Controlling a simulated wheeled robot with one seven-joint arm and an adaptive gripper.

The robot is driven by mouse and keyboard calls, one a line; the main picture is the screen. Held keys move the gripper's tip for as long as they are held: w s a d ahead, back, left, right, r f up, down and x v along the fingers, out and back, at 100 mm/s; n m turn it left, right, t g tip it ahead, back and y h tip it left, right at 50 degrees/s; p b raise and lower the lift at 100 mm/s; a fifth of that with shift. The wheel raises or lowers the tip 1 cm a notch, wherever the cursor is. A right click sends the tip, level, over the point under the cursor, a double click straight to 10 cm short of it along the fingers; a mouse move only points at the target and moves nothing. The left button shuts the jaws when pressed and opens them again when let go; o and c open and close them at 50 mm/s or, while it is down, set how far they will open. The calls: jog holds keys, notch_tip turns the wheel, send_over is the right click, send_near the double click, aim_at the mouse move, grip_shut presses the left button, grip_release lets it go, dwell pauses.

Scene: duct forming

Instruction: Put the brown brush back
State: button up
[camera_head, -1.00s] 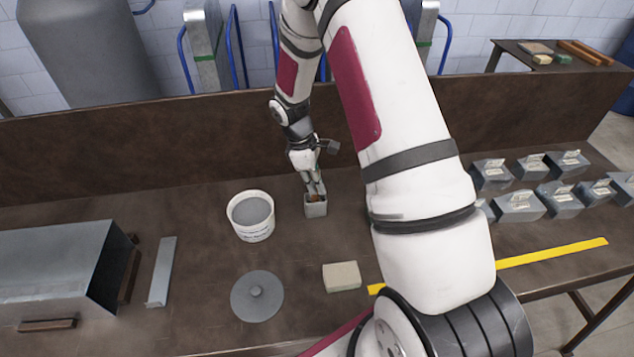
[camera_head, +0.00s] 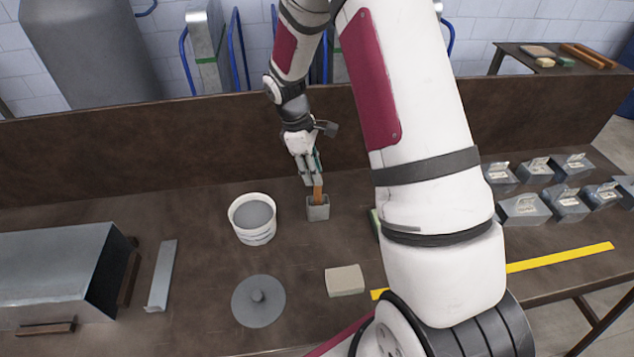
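The brown brush (camera_head: 318,195) stands roughly upright in a small grey open-topped holder (camera_head: 318,212) on the dark workbench. Its lower end is hidden inside the holder. My gripper (camera_head: 312,182) points down from above, with its fingertips at or just above the top of the brown handle. The fingers are small in this view, and I cannot tell whether they are parted or touch the handle.
A white bucket with grey contents (camera_head: 252,217) stands left of the holder. A round grey lid (camera_head: 258,300) and a beige block (camera_head: 345,280) lie nearer. A metal duct (camera_head: 60,270) is at left, several grey boxes (camera_head: 525,208) at right. A brown back panel (camera_head: 180,140) rises behind.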

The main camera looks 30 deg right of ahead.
jog(key=s+a+r+m+t, duration=0.1)
jog(key=a+r, duration=0.1)
jog(key=r, duration=0.5)
jog(key=s+a+r+m, duration=0.1)
jog(key=a+r, duration=0.1)
jog(key=r, duration=0.6)
jog(key=s+a+r+m+t+y, duration=0.1)
jog(key=s+a+r+m+t, duration=0.2)
jog(key=s+r, duration=0.3)
jog(key=s+a+r+m+t+y, duration=0.1)
jog(key=s+a+r+m+t, duration=0.2)
jog(key=s+r, duration=0.4)
jog(key=s+a+m, duration=0.1)
jog(key=s+a, duration=0.1)
jog(key=s, duration=0.5)
jog(key=shift+s+a+b, duration=0.15)
jog(key=shift+b, duration=0.15)
jog(key=shift+r, duration=0.15)
